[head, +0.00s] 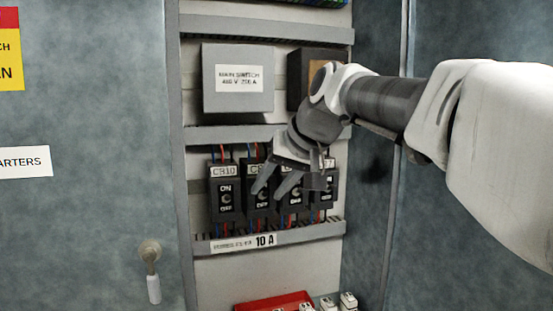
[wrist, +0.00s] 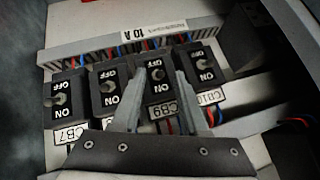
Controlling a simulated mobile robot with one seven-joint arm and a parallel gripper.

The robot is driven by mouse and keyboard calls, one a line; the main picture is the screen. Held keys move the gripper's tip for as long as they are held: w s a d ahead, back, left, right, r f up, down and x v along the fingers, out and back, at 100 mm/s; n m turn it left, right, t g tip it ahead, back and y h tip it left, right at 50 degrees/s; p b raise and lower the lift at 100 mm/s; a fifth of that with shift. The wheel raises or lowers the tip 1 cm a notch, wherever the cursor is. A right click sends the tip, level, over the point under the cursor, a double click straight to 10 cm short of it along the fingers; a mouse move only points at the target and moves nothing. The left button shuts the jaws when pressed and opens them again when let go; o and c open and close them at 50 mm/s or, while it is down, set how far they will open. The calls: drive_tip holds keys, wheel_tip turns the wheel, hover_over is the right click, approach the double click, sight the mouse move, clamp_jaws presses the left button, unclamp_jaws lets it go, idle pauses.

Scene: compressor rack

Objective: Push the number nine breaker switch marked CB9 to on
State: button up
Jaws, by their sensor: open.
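The CB9 breaker (head: 263,208) is a black block with a small grey toggle, second from the left in a row of breakers in the head view. In the wrist view, which is upside down, CB9 (wrist: 159,88) shows with its label between my fingers. My gripper (head: 270,188) is open, its two fingers pointing at the CB9 area. In the wrist view my gripper (wrist: 160,74) has one finger on each side of CB9, with nothing held. I cannot tell whether the fingers touch the breaker or which way its toggle sits.
CB10 (head: 224,201) stands left of CB9, with CB8 (wrist: 109,90) and CB7 (wrist: 61,98) on its other side. A grey main switch box (head: 238,98) is above. Wire ducts run above and below the row. A red tray (head: 272,303) lies at the bottom.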

drive_tip(key=v, duration=1.6)
drive_tip(key=shift+s+r+b, duration=0.15)
drive_tip(key=shift+b, duration=0.15)
drive_tip(key=shift+d, duration=0.1)
drive_tip(key=s+d+f+h+b, duration=0.1)
drive_tip(key=s+f, duration=0.4)
drive_tip(key=f, duration=0.8)
drive_tip(key=s+d+f+m+g+h+b, duration=0.1)
drive_tip(key=s+f, duration=0.4)
drive_tip(key=f, duration=0.8)
drive_tip(key=s+d+f+h+b, duration=0.3)
drive_tip(key=s+d+f, duration=0.2)
drive_tip(key=f, duration=0.8)
drive_tip(key=shift+s+b, duration=0.35)
drive_tip(key=shift+s, duration=0.05)
drive_tip(key=shift+s+d+f, duration=0.1)
